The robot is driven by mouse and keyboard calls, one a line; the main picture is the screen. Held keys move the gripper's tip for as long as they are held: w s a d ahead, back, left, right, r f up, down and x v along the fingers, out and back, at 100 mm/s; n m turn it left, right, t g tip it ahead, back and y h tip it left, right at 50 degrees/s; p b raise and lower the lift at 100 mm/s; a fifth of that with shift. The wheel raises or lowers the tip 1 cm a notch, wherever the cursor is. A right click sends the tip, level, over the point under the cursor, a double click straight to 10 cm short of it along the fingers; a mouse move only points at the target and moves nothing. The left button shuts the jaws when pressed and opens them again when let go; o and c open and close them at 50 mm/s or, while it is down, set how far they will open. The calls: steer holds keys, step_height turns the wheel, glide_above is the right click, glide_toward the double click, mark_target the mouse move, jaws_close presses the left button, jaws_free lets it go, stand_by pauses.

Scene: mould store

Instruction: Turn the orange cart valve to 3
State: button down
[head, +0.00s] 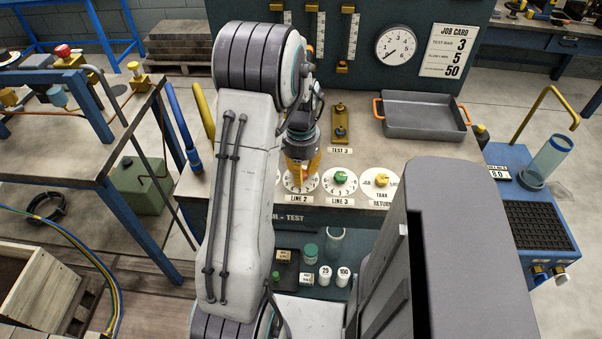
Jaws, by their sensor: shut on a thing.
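My gripper (301,172) points down over the white LINE 2 dial (300,187) on the front of the bench. It is shut on that dial's knob, which the gripper mostly hides. Orange-yellow shows at the fingers; I cannot tell how much of it is knob. The dial's pointer and setting cannot be read. To its right are the LINE 3 dial with a green knob (340,177) and the TANK/RETURN dial with a yellow knob (381,180). A job card (448,50) at the back shows 3, 5 and 50.
A grey tray (424,115) with orange handles sits at the back right of the bench. A yellow TEST 3 fitting (341,123) stands behind the dials. A round gauge (396,46) is on the back panel. Small bottles (325,275) stand on a lower shelf.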

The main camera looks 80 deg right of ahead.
steer(key=shift+a+f+m, duration=0.1)
steer(key=shift+m, duration=0.6)
steer(key=c, duration=0.9)
jaws_free()
step_height(320, 180, up, 12)
steer(key=shift+r, duration=0.1)
stand_by(0.8)
